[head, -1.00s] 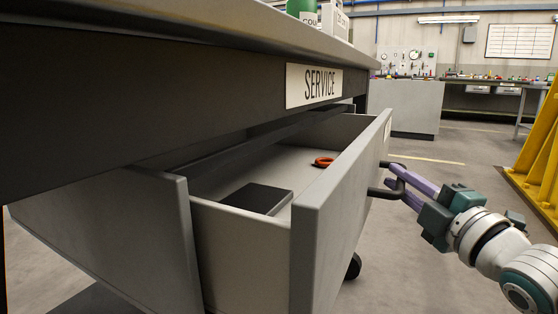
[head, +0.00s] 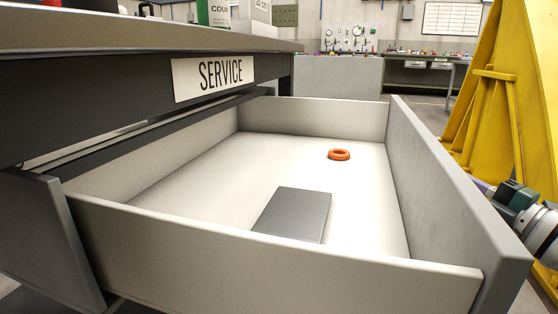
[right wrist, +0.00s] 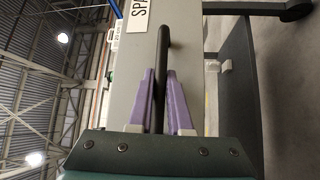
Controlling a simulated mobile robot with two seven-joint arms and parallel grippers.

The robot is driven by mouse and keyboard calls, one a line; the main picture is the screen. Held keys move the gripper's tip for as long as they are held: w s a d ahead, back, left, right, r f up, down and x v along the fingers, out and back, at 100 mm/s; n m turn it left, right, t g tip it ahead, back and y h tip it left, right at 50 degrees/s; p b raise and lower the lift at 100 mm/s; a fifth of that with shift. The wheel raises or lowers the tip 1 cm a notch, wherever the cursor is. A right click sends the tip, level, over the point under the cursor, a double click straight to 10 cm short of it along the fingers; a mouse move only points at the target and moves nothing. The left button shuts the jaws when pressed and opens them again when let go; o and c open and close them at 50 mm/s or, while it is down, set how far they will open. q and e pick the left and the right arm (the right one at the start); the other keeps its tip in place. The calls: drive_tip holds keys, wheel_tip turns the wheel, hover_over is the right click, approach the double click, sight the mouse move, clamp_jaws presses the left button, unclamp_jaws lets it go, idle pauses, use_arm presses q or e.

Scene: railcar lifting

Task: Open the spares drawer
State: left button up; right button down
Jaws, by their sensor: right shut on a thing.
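The spares drawer (head: 440,185) is a grey drawer pulled well out from under the service bench, with its inside in full view. A dark grey flat block (head: 296,214) and an orange ring (head: 339,154) lie on its floor. In the right wrist view, the drawer's black bar handle (right wrist: 164,45) stands on the grey front, beside a partly cut-off label (right wrist: 141,15). My right gripper (right wrist: 160,90) is shut on this handle, one purple finger on each side. In the head view the drawer front hides the handle and most of this gripper. My left gripper is not in view.
The bench (head: 130,85) with a "SERVICE" sign (head: 213,75) overhangs the drawer's back. A yellow frame (head: 490,85) stands close beyond the drawer front at right. A far workbench (head: 420,78) stands at the back.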

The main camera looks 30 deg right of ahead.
drive_tip(key=shift+s+d, duration=0.35)
drive_tip(key=shift+s, duration=0.05)
drive_tip(key=c, duration=0.8)
unclamp_jaws()
drive_tip(key=shift+c, duration=0.2)
drive_tip(key=s+f+p, duration=0.1)
drive_tip(key=s+p, duration=0.1)
drive_tip(key=s, duration=0.8)
drive_tip(key=shift+a+f, duration=0.15)
drive_tip(key=shift+a, duration=0.3)
drive_tip(key=shift+w, duration=0.1)
